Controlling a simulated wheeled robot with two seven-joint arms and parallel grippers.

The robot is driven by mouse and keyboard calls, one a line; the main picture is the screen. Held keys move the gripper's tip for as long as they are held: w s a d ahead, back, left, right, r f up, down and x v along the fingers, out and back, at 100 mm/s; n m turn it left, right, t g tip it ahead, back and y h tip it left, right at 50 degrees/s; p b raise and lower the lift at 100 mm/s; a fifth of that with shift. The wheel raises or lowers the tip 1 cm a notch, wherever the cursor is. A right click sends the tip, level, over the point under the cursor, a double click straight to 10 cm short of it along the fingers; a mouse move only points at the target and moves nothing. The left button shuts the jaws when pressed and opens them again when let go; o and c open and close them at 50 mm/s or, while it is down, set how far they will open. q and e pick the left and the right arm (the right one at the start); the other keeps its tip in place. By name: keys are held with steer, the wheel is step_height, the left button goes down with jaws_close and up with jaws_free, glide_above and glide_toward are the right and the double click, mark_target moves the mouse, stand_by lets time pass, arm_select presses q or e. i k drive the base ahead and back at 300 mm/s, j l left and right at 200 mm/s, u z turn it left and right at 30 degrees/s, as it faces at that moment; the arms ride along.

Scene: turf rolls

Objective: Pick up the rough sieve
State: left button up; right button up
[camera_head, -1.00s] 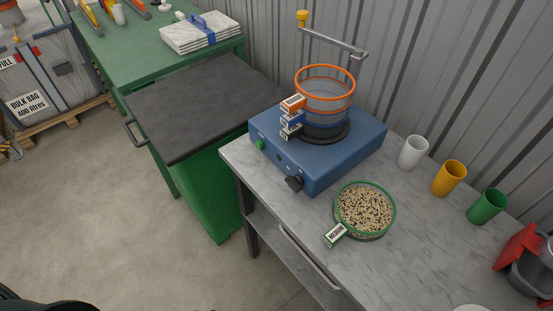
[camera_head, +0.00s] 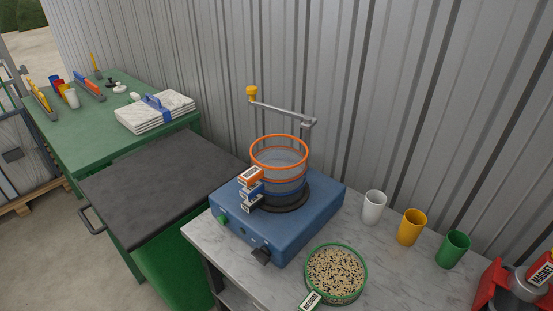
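A stack of round sieves stands on the blue shaker machine (camera_head: 285,235). The top sieve (camera_head: 279,152) has an orange rim and an orange tag (camera_head: 251,177) whose lettering is too small to read. Below it sit a blue-tagged ring (camera_head: 284,189) and a dark base. A green-rimmed sieve (camera_head: 336,272) full of mixed grains lies on the marble bench to the front right, with a tag reading MEDIUM. I cannot read which sieve is the rough one. Neither of my grippers shows in the view.
A metal arm with a yellow knob (camera_head: 252,93) rises behind the stack. White (camera_head: 374,207), yellow (camera_head: 411,227) and green (camera_head: 453,249) cups stand along the bench's back. A red device (camera_head: 492,284) is at far right. A dark-topped green cabinet (camera_head: 160,187) stands left.

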mark_target(276, 158)
steer(key=j, duration=1.7)
steer(key=z, duration=1.8)
